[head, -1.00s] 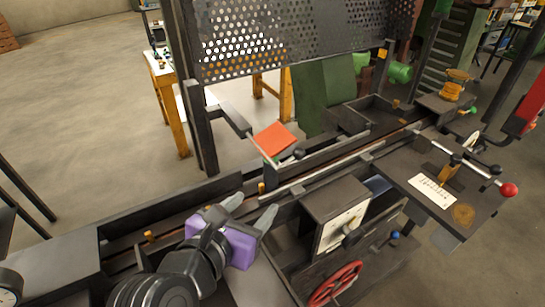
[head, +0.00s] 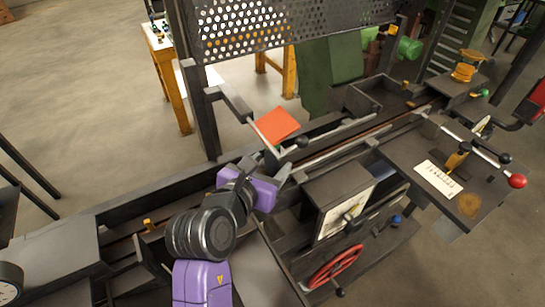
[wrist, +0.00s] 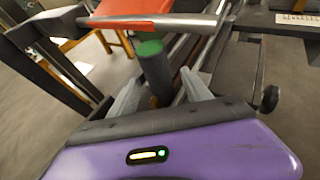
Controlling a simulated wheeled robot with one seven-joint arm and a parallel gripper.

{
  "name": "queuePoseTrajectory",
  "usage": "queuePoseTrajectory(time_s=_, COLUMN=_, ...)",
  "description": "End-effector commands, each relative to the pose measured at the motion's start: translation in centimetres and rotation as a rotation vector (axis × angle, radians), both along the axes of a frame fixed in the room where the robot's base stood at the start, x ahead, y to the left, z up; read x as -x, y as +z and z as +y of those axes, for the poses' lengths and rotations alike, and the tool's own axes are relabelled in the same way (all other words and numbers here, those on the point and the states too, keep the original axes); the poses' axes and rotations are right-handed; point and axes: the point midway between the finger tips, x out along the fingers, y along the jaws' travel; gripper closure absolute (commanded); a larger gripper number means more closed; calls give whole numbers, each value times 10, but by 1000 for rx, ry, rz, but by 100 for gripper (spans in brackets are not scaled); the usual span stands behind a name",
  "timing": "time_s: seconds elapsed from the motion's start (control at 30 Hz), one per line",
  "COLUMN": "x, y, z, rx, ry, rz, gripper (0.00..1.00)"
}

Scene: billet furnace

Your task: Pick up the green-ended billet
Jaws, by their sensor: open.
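The green-ended billet (wrist: 154,68) shows in the wrist view as a dark cylinder with a green end face toward the top of the picture. It lies between and just beyond the fingers of my gripper (wrist: 160,90). The fingers are apart, one on each side of it, and I see no clear contact. In the head view my purple gripper (head: 272,176) is over the long dark rail trough, below the orange-red plate. The billet is not clearly visible there, apparently hidden by my gripper.
An orange-red plate (head: 276,125) on a lever and a metal bar (wrist: 150,22) lie close beyond my gripper. A gauge box (head: 340,200) and red handwheel (head: 335,267) stand to the right. A perforated screen (head: 290,25) rises behind. Open floor lies at left.

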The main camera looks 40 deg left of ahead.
Motion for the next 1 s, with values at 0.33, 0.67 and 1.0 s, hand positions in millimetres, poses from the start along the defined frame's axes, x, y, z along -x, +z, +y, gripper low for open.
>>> queuePoseTrajectory(time_s=0.33, x=-2, y=-1, z=0, rx=0, ry=0, rz=-1, gripper=61)
queuePoseTrajectory(time_s=0.67, x=-2, y=-1, z=0, rx=0, ry=0, rz=-1, gripper=100)
queuePoseTrajectory(time_s=1.0, x=-2, y=-1, z=0, rx=0, ry=0, rz=0, gripper=100)
